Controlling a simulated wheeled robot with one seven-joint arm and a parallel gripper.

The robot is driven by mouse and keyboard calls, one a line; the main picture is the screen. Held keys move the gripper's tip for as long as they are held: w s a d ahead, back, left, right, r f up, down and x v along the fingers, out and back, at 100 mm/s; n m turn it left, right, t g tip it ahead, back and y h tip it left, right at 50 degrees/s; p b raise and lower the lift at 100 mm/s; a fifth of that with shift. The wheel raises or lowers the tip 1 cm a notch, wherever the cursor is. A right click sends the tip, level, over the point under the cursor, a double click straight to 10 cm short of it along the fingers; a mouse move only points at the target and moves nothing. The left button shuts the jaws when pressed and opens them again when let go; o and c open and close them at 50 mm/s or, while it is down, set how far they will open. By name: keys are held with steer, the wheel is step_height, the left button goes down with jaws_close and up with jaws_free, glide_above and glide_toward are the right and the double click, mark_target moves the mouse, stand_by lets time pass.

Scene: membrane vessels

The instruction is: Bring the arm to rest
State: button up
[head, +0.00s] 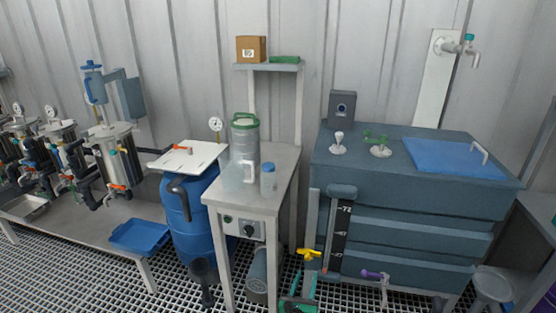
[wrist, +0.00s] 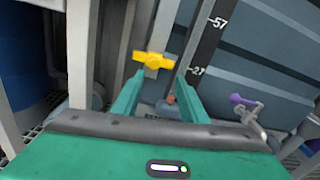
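My gripper (head: 301,283) is at the bottom of the head view, low in front of the dark blue-grey tank and beside its level scale. In the wrist view its two green fingers (wrist: 158,88) stand apart with nothing held between them. A yellow valve handle (wrist: 152,60) lies just beyond the fingertips, and it also shows in the head view (head: 308,253). I cannot tell whether a finger touches it. Most of my arm is out of view.
The blue-grey tank (head: 415,236) has a purple-handled tap (head: 372,274) low on its front. A grey workbench (head: 285,165) with a jug (head: 242,170) and a blue-capped bottle (head: 268,180) stands left of my gripper. A blue barrel (head: 192,218) stands further left. The floor is grating.

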steer(key=d+r+m+g+h, duration=0.7)
steer(key=d+r+m+g, duration=0.2)
steer(key=d+r+m, duration=0.45)
steer(key=s+d+r+m+g+y, duration=0.3)
steer(key=s+d+r+m+g, duration=0.5)
steer(key=d+m, duration=0.4)
steer(key=s+d+r+m+g+y, duration=0.1)
steer(key=s+d+r+m+y, duration=0.25)
steer(key=s+r, duration=0.3)
steer(key=s+d+r+m+g+y, duration=0.1)
steer(key=s+d+r+m+y, duration=0.1)
steer(key=s+r+m, duration=0.5)
steer(key=s+a+r+m+t+y, duration=0.1)
steer(key=s+r+m+y, duration=0.1)
steer(key=s, duration=0.6)
steer(key=s+a+r+m+t+y, duration=0.1)
steer(key=s+r+m+y, duration=0.1)
steer(key=s+r, duration=0.3)
steer(key=s, duration=0.4)
steer(key=shift+s+a+r, duration=0.15)
steer(key=shift+s+a, duration=0.1)
steer(key=shift+a, duration=0.05)
steer(key=shift+y, duration=0.25)
